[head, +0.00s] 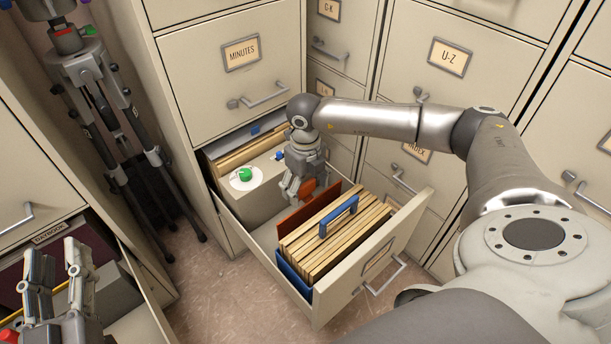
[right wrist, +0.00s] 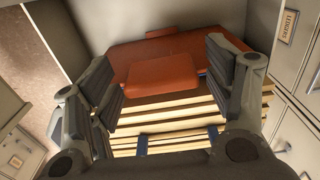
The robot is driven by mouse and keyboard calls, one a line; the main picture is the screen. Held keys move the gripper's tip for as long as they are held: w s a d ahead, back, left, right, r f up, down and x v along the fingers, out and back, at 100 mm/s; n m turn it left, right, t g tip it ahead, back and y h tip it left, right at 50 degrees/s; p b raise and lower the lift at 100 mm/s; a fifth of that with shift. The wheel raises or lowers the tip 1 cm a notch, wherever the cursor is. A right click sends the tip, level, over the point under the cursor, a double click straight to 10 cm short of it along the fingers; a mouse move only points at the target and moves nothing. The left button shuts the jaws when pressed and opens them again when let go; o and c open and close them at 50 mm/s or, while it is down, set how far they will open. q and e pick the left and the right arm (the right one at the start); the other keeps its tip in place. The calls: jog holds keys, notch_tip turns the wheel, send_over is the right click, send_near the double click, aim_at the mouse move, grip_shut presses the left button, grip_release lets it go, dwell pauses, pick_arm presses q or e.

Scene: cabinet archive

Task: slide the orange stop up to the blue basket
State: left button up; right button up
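The orange stop (head: 292,222) is an upright plate across the open drawer, with a raised tab (right wrist: 165,80). The blue basket (head: 292,277) holds several tan folders and has a blue handle (head: 339,215); it stands at the drawer's front end. The stop is close behind the folders; I cannot tell if it touches the basket. My right gripper (head: 305,188) reaches down into the drawer over the stop. In the right wrist view its fingers (right wrist: 165,70) are wide apart on either side of the tab; contact is unclear. My left gripper (head: 55,262) is open and empty at lower left.
Behind the stop, the drawer (head: 240,222) holds a grey box with a green knob (head: 244,174) and more folders at the back. Another open drawer (head: 140,322) is at lower left. A tripod-like stand (head: 112,125) stands at upper left. Closed cabinet drawers surround this.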

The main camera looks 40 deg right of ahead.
jog(key=shift+w+r, duration=0.1)
jog(key=shift+r, duration=0.1)
notch_tip(320, 180, up, 12)
dwell(0.4)
jog(key=shift+f, duration=0.15)
dwell(0.4)
